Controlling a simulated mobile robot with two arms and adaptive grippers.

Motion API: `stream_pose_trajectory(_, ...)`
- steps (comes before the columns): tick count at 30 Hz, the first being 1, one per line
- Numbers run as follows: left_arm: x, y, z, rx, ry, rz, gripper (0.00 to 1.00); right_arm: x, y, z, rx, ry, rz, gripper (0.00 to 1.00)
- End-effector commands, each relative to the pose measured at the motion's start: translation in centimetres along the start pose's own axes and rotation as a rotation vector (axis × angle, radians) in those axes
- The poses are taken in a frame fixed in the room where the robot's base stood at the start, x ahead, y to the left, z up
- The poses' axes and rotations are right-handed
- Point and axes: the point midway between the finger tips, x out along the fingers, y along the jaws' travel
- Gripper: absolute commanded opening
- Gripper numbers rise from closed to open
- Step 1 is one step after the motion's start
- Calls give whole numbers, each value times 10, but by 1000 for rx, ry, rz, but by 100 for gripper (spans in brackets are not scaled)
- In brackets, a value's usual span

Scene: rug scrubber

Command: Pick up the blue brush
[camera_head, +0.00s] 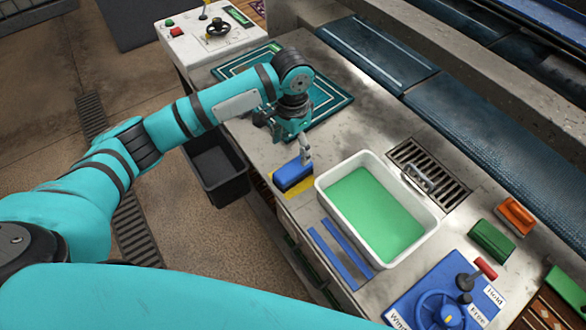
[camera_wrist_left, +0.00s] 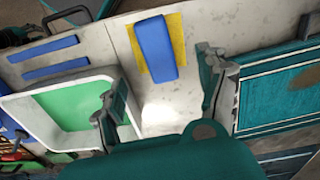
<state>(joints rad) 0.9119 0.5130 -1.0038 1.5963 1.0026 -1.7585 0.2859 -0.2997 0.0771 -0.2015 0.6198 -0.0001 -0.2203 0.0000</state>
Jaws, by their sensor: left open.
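The blue brush (camera_head: 293,176) lies on a yellow patch (camera_head: 303,188) at the front edge of the grey worktop, left of a white tub. In the left wrist view the brush (camera_wrist_left: 155,48) is beyond the fingers, between their two sides, and apart from them. My left gripper (camera_head: 293,143) is above and just behind the brush in the head view, pointing down. In the left wrist view its fingers (camera_wrist_left: 162,70) are spread with nothing between them. My right gripper is not in view.
The white tub (camera_head: 327,187) of green liquid stands close right of the brush. Two blue strips (camera_head: 340,250) lie in front of it. A teal mat (camera_head: 333,98) lies behind my gripper. A drain grate (camera_head: 440,178) is behind the tub. A dark bin (camera_head: 215,168) stands below, left.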

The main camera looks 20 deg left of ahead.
Motion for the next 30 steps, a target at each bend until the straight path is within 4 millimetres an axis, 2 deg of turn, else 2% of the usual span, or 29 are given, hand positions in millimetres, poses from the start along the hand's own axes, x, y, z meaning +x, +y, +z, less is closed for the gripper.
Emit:
stream_pose_trajectory(6,34,0,0,0,-2,1,75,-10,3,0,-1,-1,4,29)
stream_pose_trajectory(13,49,1,0,1,0,1,75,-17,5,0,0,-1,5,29)
stream_pose_trajectory(17,68,3,1,1,-3,1,75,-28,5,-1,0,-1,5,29)
stream_pose_trajectory(21,88,3,1,-1,-1,0,75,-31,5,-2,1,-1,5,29)
stream_pose_trajectory(30,94,3,0,1,2,-1,75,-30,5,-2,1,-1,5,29)
